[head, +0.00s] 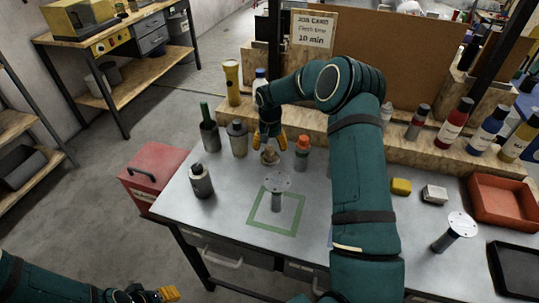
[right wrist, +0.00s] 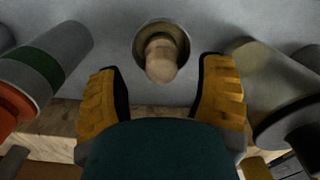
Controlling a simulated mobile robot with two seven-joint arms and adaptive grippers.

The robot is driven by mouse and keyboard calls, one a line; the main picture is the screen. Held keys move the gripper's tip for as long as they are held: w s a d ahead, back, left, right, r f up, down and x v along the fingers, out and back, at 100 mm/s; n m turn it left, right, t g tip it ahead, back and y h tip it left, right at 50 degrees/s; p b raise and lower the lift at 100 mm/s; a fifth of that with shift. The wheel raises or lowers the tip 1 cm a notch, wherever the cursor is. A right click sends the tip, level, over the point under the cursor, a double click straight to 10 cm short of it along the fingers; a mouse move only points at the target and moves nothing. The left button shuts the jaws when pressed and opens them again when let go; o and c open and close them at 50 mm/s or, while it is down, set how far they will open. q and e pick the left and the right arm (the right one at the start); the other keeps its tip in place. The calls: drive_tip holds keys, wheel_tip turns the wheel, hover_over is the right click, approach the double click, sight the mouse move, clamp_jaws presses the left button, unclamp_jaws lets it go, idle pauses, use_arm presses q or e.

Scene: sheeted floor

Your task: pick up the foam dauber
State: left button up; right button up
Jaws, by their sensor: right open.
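What looks like the foam dauber, a pale rounded wooden knob (right wrist: 161,60), stands in a small round metal cup (right wrist: 181,38). In the head view the knob and cup (head: 270,157) are on the grey workbench, behind the green square outline. My right gripper (head: 269,136) is over it, pointing down, with its yellow fingers open. In the right wrist view the knob lies between and just beyond the open fingertips (right wrist: 163,68), with nothing held. The dauber's lower part is hidden in the cup. My left gripper (head: 166,294) is partly visible at the lower left, away from the bench; its opening is unclear.
An orange-capped bottle (head: 302,153) stands close right of the cup, and a grey canister (head: 238,139) close left. A can with a green handle (head: 209,134) and a black-capped bottle (head: 201,182) stand farther left.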

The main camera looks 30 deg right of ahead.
sight(269, 147)
wheel_tip(269, 147, down, 4)
drive_tip(key=shift+w+r, duration=0.1)
drive_tip(key=shift+r, duration=0.05)
clamp_jaws()
drive_tip(key=shift+r, duration=0.15)
wheel_tip(269, 147, up, 10)
drive_tip(key=shift+f, duration=0.1)
idle(0.5)
